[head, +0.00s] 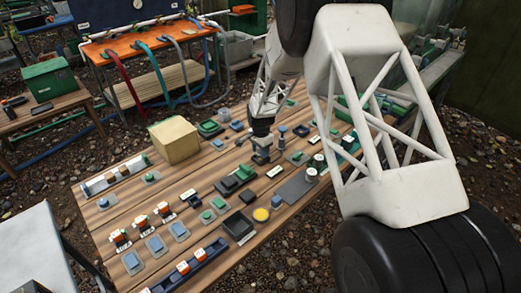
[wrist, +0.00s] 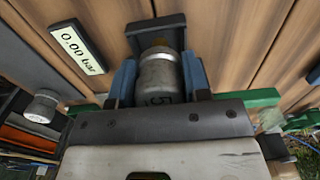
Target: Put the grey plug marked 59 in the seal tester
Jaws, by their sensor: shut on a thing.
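In the wrist view a grey cylindrical plug (wrist: 160,78) with a dark 5 on its side sits between the blue fingers of my gripper (wrist: 158,70). The rest of its number is hidden by my gripper body. My gripper is shut on it. Just beyond the plug's far end is a dark bracket-shaped fixture (wrist: 156,27), likely the seal tester; whether the plug touches it I cannot tell. A display (wrist: 78,48) beside it reads 0.00 bar. In the head view my gripper (head: 262,143) is low over the middle of the bench, the plug too small to make out.
The wooden bench (head: 110,217) is crowded with small fixtures. A tan block (head: 174,140) stands left of my gripper. A black tray (head: 238,227) and a yellow disc (head: 261,215) lie nearer the front. Another grey cap (wrist: 42,106) stands left in the wrist view.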

